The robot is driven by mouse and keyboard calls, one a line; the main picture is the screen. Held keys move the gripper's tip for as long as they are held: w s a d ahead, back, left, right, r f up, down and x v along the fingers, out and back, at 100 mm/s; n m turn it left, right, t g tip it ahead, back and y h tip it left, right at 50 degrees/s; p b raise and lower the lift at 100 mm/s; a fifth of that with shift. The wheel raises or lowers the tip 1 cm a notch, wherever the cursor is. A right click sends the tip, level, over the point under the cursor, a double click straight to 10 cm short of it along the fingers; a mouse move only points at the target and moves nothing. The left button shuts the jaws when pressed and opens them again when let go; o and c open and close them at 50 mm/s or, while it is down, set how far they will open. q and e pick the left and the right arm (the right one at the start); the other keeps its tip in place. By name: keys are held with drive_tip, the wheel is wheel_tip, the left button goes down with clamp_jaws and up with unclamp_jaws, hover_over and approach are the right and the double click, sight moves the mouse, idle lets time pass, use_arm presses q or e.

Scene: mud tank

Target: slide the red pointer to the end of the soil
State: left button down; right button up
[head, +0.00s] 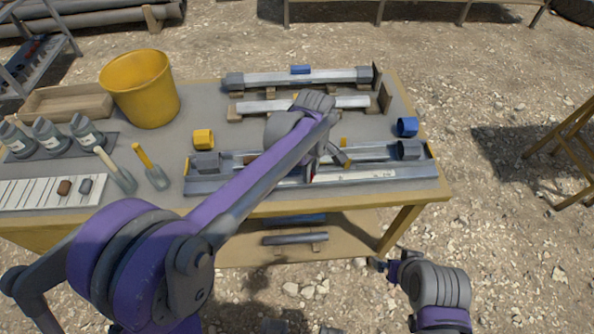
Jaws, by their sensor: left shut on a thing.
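A long metal trough (400,173) lies along the front right of the table, with a pale strip (358,177) along it. A small bit of the red pointer (313,174) shows at the trough's middle. My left gripper (318,166) is down at the trough, shut on the red pointer; the arm hides most of the pointer and the jaws. A tube with grey end caps (375,152) lies just behind the strip; I cannot make out the soil in it. My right gripper (387,265) is low, in front of the table and away from the trough; its jaws are too small to judge.
The table (225,115) also bears a yellow bucket (140,88), a wooden tray (65,103), several jars (48,137), trowels (150,168), a yellow cap (203,139) and a blue cap (407,127). A second tube (300,77) lies behind.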

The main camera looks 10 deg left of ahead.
idle(0.3)
use_arm(q)
drive_tip(key=c, duration=0.7)
unclamp_jaws()
wheel_tip(320, 180, up, 11)
drive_tip(key=shift+f+p, duration=0.1)
drive_tip(key=shift+p, duration=0.3)
drive_tip(key=s+a+f+m+t, duration=0.1)
drive_tip(key=s+a+f+m, duration=0.1)
drive_tip(key=s+a+m, duration=0.2)
drive_tip(key=s+a+f+m+t+p, duration=0.1)
drive_tip(key=s+a+f+m+t, duration=0.1)
drive_tip(key=s, duration=0.7)
drive_tip(key=s+a+f+m+t, duration=0.2)
drive_tip(key=s+a+f+m, duration=0.2)
drive_tip(key=s+a, duration=0.3)
drive_tip(key=shift+s+a+m+p, duration=0.2)
drive_tip(key=shift+a+m+p, duration=0.2)
drive_tip(key=shift+m, duration=0.5)
